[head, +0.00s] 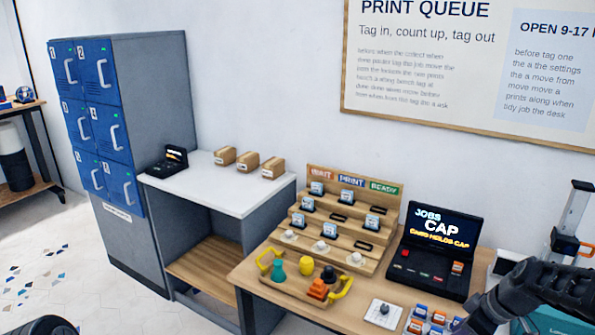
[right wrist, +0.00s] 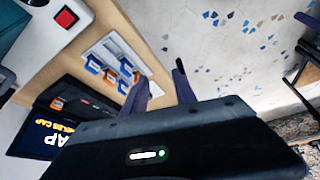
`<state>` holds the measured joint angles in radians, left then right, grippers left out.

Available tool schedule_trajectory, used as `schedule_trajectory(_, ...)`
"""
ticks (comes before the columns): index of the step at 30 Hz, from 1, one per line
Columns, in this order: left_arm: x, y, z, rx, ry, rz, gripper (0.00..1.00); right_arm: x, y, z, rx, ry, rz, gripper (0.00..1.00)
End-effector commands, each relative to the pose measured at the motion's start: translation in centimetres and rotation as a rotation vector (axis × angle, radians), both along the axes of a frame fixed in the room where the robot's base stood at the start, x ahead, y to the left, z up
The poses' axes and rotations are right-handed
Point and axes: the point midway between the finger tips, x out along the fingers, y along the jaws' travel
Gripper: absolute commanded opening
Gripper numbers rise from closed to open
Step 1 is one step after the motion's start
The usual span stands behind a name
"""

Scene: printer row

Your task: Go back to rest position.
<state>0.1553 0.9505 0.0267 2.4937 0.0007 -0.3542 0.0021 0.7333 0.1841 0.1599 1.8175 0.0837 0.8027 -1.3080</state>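My right gripper (right wrist: 160,84) points away from its wrist camera with its two dark fingers apart. Nothing shows between the fingers but the table edge and floor. In the head view my dark right arm reaches in from the right edge, over the front right of the wooden table (head: 250,279). Its lower end overlaps the area beside a holder of small blue and orange pieces (head: 416,326). My left gripper does not show in either view.
A black console with a lit screen (head: 445,228), a stepped wooden rack (head: 335,218) and a tray with yellow handles (head: 300,290) stand on the table. A white-topped bench (head: 215,180) and blue lockers (head: 98,120) stand left. Speckled floor (head: 40,260) lies open at lower left.

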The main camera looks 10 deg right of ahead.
Motion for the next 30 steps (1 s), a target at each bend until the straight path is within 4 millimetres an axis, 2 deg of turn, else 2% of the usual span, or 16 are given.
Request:
schedule_trajectory(4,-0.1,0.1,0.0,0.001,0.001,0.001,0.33,0.9,-0.7,-1.5,0.012,-0.016,-0.197,0.33)
schedule_trajectory(8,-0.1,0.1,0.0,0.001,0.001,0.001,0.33,1.5,0.1,-4.9,0.06,-0.014,-0.403,0.33)
schedule_trajectory(11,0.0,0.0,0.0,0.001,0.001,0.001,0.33,1.8,2.9,-9.1,0.125,0.003,-0.574,0.33)
schedule_trajectory(14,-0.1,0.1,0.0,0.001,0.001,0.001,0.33,1.2,7.7,-14.0,0.206,0.042,-0.726,0.33)
schedule_trajectory(15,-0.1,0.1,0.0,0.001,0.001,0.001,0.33,0.5,10.1,-16.0,0.239,0.064,-0.779,0.33)
schedule_trajectory(17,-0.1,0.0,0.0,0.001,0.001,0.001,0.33,-0.9,13.9,-18.6,0.282,0.103,-0.841,0.33)
schedule_trajectory(18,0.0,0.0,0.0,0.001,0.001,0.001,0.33,-2.0,16.4,-20.2,0.307,0.131,-0.872,0.33)
schedule_trajectory(20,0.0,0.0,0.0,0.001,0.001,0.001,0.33,-4.3,20.0,-22.3,0.333,0.18,-0.904,0.33)
schedule_trajectory(21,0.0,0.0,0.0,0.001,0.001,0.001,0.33,-6.0,22.4,-23.5,0.345,0.215,-0.912,0.33)
schedule_trajectory(24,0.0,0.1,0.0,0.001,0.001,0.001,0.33,-10.8,27.5,-25.7,0.348,0.305,-0.888,0.33)
schedule_trajectory(27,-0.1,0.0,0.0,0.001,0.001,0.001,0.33,-15.4,31.1,-27.0,0.323,0.388,-0.814,0.33)
schedule_trajectory(30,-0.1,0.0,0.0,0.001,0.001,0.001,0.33,-18.8,33.3,-27.8,0.296,0.458,-0.749,0.33)
